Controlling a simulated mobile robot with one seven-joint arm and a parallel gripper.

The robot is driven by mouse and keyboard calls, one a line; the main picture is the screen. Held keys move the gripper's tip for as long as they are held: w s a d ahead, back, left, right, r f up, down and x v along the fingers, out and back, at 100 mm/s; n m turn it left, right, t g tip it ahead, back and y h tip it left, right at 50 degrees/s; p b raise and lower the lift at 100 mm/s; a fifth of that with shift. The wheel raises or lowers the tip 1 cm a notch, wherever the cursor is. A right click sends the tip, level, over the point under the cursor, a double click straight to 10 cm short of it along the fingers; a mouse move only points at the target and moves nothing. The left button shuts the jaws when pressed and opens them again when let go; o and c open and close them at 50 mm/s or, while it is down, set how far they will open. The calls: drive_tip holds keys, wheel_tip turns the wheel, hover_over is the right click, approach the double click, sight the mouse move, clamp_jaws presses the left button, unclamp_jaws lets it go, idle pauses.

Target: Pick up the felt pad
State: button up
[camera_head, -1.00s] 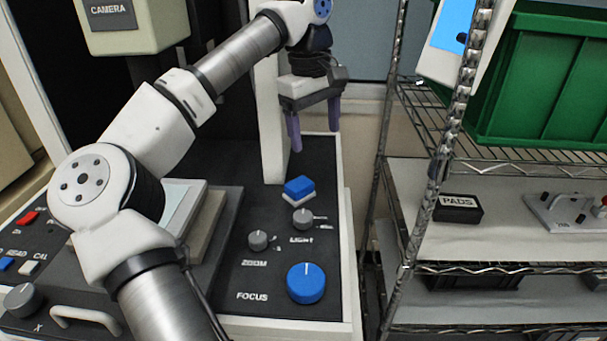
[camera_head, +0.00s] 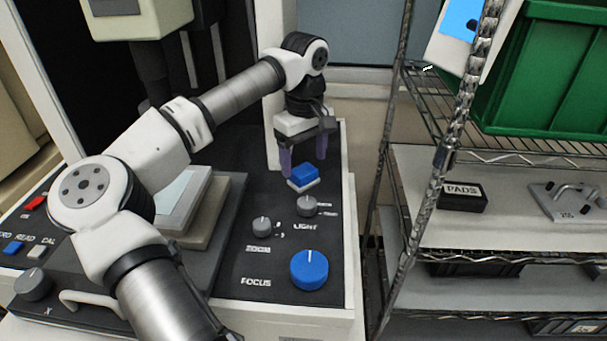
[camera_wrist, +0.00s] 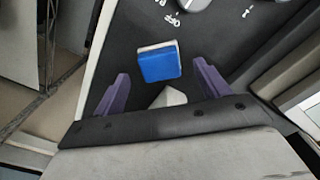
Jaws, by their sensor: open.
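The felt pad appears to be the small blue block with a white lower layer (camera_head: 303,175), lying on the dark machine deck behind the LIGHT knob. In the wrist view its blue top (camera_wrist: 160,66) lies between and beyond the fingertips, slightly turned. My gripper (camera_head: 304,164) is open, with its purple fingers pointing down just above and behind the pad. In the wrist view, one finger of my gripper (camera_wrist: 160,70) shows on each side of the pad, with a gap on both sides. I cannot tell the exact height of the fingertips above the deck.
The LIGHT knob (camera_head: 307,206), ZOOM knob (camera_head: 262,226) and large blue FOCUS knob (camera_head: 309,269) stand in front of the pad. A white upright (camera_head: 272,140) rises close behind my gripper. A wire shelf to the right holds a black PADS box (camera_head: 463,196) and a green bin (camera_head: 545,80).

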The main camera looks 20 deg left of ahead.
sight(304, 170)
wheel_tip(304, 170, down, 3)
drive_tip(key=shift+a+f, duration=0.1)
drive_tip(key=shift+f, duration=0.05)
drive_tip(key=shift+w, duration=0.1)
drive_tip(key=c, duration=1.2)
drive_tip(key=shift+o, duration=0.2)
drive_tip(key=r, duration=0.2)
drive_tip(key=r+b, duration=0.1)
drive_tip(key=r, duration=0.4)
drive_tip(key=shift+s, duration=0.35)
drive_tip(key=s+d+b, duration=0.2)
drive_tip(key=s, duration=0.6)
drive_tip(key=s+d+b, duration=0.2)
drive_tip(key=s+d, duration=0.1)
drive_tip(key=s, duration=0.5)
drive_tip(key=shift+s, duration=0.35)
drive_tip(key=o, duration=0.6)
drive_tip(key=shift+c, duration=0.2)
drive_tip(key=c, duration=0.4)
